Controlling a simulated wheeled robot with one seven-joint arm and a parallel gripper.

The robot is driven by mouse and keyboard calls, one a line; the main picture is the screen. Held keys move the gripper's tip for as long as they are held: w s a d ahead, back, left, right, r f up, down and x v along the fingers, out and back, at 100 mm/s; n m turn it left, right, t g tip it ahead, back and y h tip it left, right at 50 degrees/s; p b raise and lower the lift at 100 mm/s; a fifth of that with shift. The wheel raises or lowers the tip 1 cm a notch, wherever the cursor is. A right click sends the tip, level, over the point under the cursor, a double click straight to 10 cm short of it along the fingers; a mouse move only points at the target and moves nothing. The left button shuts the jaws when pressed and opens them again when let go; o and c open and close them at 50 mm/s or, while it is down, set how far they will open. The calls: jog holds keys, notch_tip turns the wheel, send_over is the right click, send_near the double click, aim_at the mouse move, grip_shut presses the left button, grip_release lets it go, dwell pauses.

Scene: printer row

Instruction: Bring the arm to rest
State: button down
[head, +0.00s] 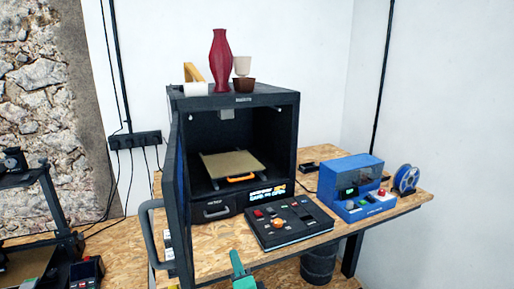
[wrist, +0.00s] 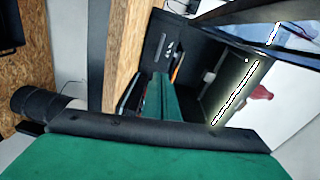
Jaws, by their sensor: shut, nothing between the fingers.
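My gripper (head: 237,262) shows as a green tip at the bottom middle of the head view, in front of the table edge. In the wrist view its green fingers (wrist: 164,98) are together, with nothing seen between them. Most of my arm is outside the head view. The black box-shaped printer (head: 182,97) stands on the table behind the gripper, its door (head: 177,215) swung open at the left. Inside lies a tan plate (head: 232,164) with an orange handle (head: 240,178). The gripper appears apart from the printer.
A black control panel (head: 290,235), a blue machine (head: 352,180) and a blue spool (head: 405,179) stand on the wooden table (head: 150,266). A dark bin (head: 318,265) is below. Another machine (head: 40,215) stands left.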

jog(key=s+d+f+n+h, duration=0.2)
jog(key=s+d+f, duration=0.1)
jog(key=s+f, duration=0.65)
jog(key=s+d+f+n+h, duration=0.2)
jog(key=s+d+f, duration=0.1)
jog(key=s+f, duration=0.6)
jog(key=s+f+n, duration=0.1)
jog(key=s+n, duration=0.3)
jog(key=s, duration=0.9)
jog(key=s+f+n+g+h, duration=0.1)
jog(key=s+n, duration=0.3)
jog(key=s, duration=0.9)
jog(key=shift+f+n, duration=0.3)
jog(key=shift+f, duration=0.3)
jog(key=shift+a, duration=0.15)
